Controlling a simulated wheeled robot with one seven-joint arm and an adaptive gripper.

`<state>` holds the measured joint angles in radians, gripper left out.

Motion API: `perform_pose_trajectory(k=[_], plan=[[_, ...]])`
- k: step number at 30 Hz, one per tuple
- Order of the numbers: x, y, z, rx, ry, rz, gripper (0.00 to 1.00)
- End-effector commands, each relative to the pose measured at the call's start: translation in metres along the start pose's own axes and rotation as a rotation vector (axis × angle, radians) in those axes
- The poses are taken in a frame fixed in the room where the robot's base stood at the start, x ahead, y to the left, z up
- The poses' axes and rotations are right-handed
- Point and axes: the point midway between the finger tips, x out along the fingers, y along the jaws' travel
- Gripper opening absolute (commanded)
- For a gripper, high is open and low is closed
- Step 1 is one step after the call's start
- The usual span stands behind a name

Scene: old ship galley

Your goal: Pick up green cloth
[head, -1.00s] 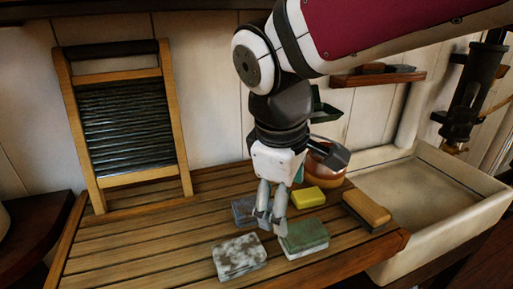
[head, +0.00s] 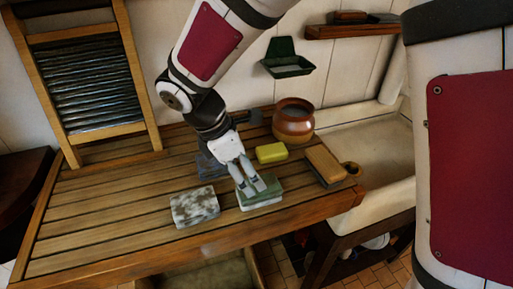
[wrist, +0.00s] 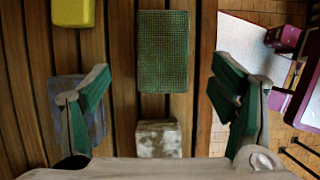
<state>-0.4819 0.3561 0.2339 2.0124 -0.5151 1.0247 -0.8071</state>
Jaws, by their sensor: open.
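The green cloth (head: 264,188) is a flat rectangular pad with a woven green top and a pale layer beneath, lying near the front edge of the slatted wooden board. In the wrist view the cloth (wrist: 163,50) lies ahead, centred between my fingers. My gripper (head: 248,187) points down over the left part of the cloth, hiding some of it. In the wrist view my gripper (wrist: 160,86) is open, with its fingers spread wide and nothing between the pads. I cannot tell the height left between fingertips and cloth.
A mottled white block (head: 195,207) lies left of the cloth, a blue-grey cloth (wrist: 80,110) behind, and a yellow sponge (head: 271,152) and brush (head: 325,165) farther back and right. A brown pot (head: 293,121) stands behind. The sink (head: 385,150) is right; the board's left is clear.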

Motion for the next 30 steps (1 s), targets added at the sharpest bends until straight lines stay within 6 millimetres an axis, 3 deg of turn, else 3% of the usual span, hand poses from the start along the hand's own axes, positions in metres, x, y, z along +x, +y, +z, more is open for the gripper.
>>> perform_pose_trajectory(k=[3, 11, 21, 30], plan=[[0.018, -0.001, 0.001, -0.001, -0.002, -0.003, 0.78], [0.036, -0.002, 0.000, 0.002, -0.001, -0.002, 0.78], [0.077, -0.004, -0.002, 0.002, 0.000, -0.001, 0.78], [0.081, -0.003, -0.002, 0.003, 0.000, 0.000, 0.78]])
